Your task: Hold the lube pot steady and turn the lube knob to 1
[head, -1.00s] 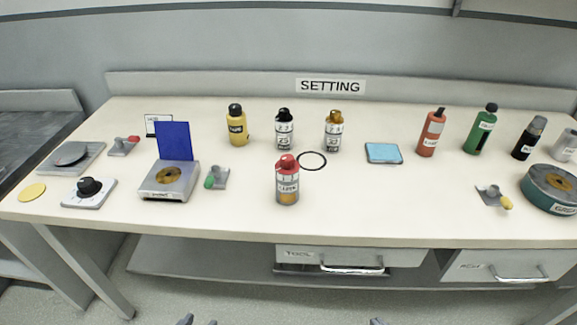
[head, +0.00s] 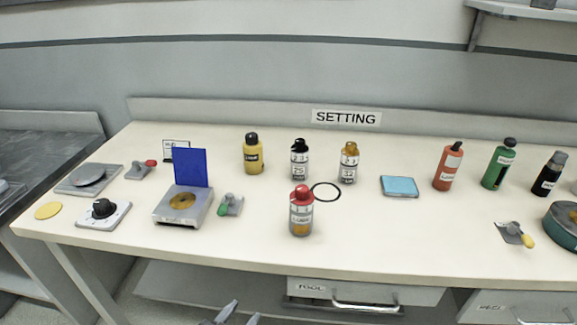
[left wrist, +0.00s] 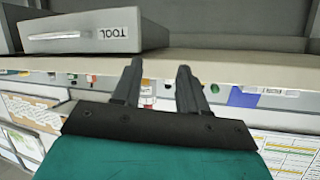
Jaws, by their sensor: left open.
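A bottle-shaped pot with a red cap (head: 301,211) stands upright near the front middle of the bench. Its label is too small to read surely, but looks like the lube pot. A black round knob (head: 103,208) sits on a white dial plate (head: 122,214) at the front left; I cannot tell whether this or the pot's red top is the lube knob. My left gripper (head: 241,312) is open and empty, below the bench's front edge. It also shows in the left wrist view (left wrist: 159,75), fingers apart. My right gripper is not in view.
Yellow (head: 253,155), black-capped (head: 300,160) and orange-capped (head: 348,162) bottles stand behind. A black ring (head: 326,192) lies just behind the red-capped pot. A grey device with a blue panel (head: 190,168) stands left. The "TOOL" drawer (head: 310,290) is under the bench; it also shows in the left wrist view (left wrist: 75,38).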

